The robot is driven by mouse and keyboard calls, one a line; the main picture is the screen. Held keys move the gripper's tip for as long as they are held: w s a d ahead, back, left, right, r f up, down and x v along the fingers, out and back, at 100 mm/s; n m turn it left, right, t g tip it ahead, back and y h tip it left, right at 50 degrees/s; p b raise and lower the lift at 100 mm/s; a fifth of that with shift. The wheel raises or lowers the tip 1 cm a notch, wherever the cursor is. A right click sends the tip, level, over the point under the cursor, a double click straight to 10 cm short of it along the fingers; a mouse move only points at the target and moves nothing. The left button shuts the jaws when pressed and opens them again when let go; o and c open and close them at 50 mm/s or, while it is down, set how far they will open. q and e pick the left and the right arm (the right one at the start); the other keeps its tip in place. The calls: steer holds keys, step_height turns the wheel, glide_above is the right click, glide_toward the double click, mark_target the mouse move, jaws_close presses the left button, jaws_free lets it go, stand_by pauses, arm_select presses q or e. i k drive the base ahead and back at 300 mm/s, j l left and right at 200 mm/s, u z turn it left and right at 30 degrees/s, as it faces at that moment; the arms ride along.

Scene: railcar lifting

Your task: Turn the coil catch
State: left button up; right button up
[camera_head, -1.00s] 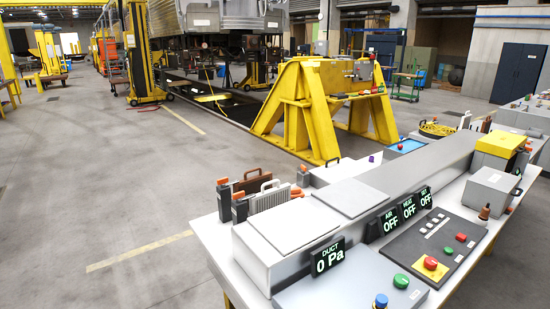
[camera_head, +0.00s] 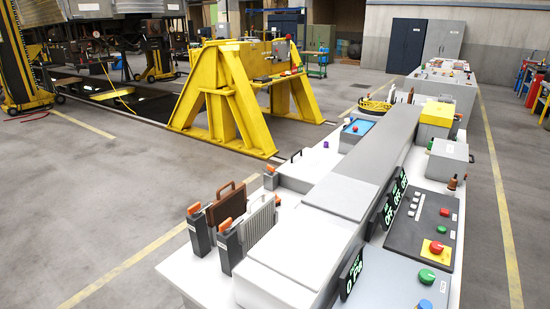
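Neither of my grippers is in view. A brown finned panel with a handle (camera_head: 228,206) and a pale finned panel with a handle (camera_head: 257,222) stand upright at the near left of the long bench. Dark posts with orange tops stand beside them, one by the brown panel (camera_head: 199,232) and one by the pale panel (camera_head: 229,248). A third orange-topped post (camera_head: 270,178) stands farther back. These may be coils and their catches, but I cannot tell which part is the coil catch or how it is turned.
A long grey duct (camera_head: 340,190) runs along the bench, with dark displays and a button panel (camera_head: 420,220) on its right. A yellow stand (camera_head: 245,95) is behind. A grey box (camera_head: 449,160) sits on the right. The floor left of the bench (camera_head: 120,190) is clear.

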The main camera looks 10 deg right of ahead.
mark_target(270, 170)
steer(key=i+j+z, duration=0.15)
steer(key=j, duration=0.25)
steer(key=i+j+z, duration=0.1)
steer(key=j, duration=0.25)
steer(key=i+j+z, duration=0.15)
steer(key=i+j, duration=0.15)
steer(key=j, duration=0.15)
steer(key=i+j+z, duration=0.1)
steer(key=j, duration=0.3)
steer(key=i+j+z, duration=0.15)
steer(key=j, duration=0.3)
steer(key=i+j+z, duration=0.1)
steer(key=j, duration=0.35)
steer(key=j+z, duration=0.15)
steer(key=j, duration=0.3)
steer(key=i+j+z, duration=0.25)
steer(key=i+j, duration=0.15)
steer(key=j, duration=0.25)
steer(key=i+j+z, duration=0.15)
steer(key=j, duration=0.2)
steer(key=i+j+z, duration=0.1)
steer(key=j, duration=0.25)
steer(key=i+j+z, duration=0.15)
steer(key=j, duration=0.25)
steer(key=i, duration=0.05)
